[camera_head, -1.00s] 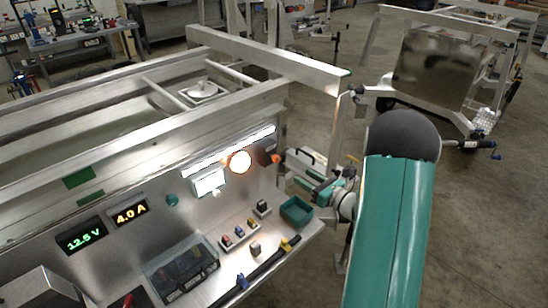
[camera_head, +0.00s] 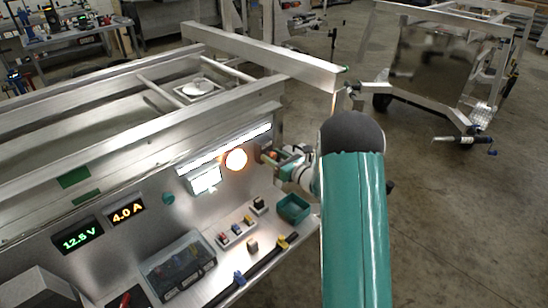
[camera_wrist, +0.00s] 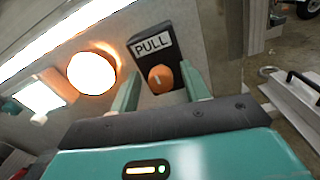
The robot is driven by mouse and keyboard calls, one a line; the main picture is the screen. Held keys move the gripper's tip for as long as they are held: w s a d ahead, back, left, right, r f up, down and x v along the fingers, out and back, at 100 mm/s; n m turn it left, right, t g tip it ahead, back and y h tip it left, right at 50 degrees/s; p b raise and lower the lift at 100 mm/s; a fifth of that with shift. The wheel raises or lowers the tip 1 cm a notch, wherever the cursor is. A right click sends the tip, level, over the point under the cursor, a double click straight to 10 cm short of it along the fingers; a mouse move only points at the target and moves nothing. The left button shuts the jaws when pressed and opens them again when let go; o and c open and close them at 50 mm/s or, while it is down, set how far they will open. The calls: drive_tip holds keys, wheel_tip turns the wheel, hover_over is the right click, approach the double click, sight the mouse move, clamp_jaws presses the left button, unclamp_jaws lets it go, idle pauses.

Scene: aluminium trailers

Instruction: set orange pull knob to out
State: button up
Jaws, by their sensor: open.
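The orange pull knob (camera_wrist: 161,79) shows in the wrist view on a dark block with a white PULL label (camera_wrist: 151,43), fixed to the metal panel. My gripper (camera_wrist: 162,84) is open. Its two green fingers stand apart to the left and right of the knob, and the knob appears between them in the picture. I cannot tell whether either finger touches it.
A round glowing lamp (camera_wrist: 92,72) sits just left of the block. A light bar (camera_head: 225,150) runs above it. A green bin (camera_head: 293,208) and small switches (camera_head: 236,232) are on the ledge below. Open floor (camera_head: 450,230) lies to the right.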

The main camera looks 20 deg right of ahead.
sight(274, 157)
drive_tip(key=shift+w, duration=0.1)
clamp_jaws()
drive_tip(key=shift+s+d, duration=0.25)
drive_tip(key=shift+s, duration=0.15)
drive_tip(key=shift+v, duration=1.3)
unclamp_jaws()
drive_tip(key=shift+s+a, duration=0.1)
drive_tip(key=v, duration=1.3)
drive_tip(key=shift+s, duration=0.3)
